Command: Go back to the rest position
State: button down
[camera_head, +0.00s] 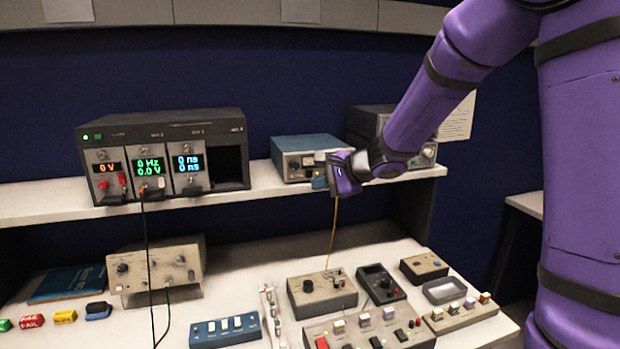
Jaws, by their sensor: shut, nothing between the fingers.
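My purple arm comes in from the upper right. My gripper (322,172) is at its end, at shelf height in front of the blue instrument box (308,157). The fingers are small and partly lost against the box, and nothing shows held in them. A yellow cable (333,235) hangs from just below my gripper down to a grey box (322,293) on the bench. Its upper end is hidden by the gripper, so I cannot tell where it attaches.
A black instrument rack (165,130) with lit displays stands on the shelf (50,208) at left. A grey instrument (372,122) sits behind my forearm. Several control boxes fill the bench's front right.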

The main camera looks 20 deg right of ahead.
jog(key=s+a+r+n+g, duration=0.15)
jog(key=s+r+n, duration=0.25)
jog(key=s, duration=0.5)
jog(key=s+r+n+g, duration=0.2)
jog(key=s+r+n, duration=0.15)
jog(key=s, duration=0.45)
jog(key=s+d+n+h, duration=0.3)
jog(key=s+d+h, duration=0.1)
jog(key=s, duration=0.5)
jog(key=s+d+n+h, duration=0.3)
jog(key=s+d+h, duration=0.1)
jog(key=s, duration=0.5)
jog(key=shift+s+d+r+n, duration=0.2)
jog(key=shift+d+n, duration=0.05)
jog(key=shift+n, duration=0.1)
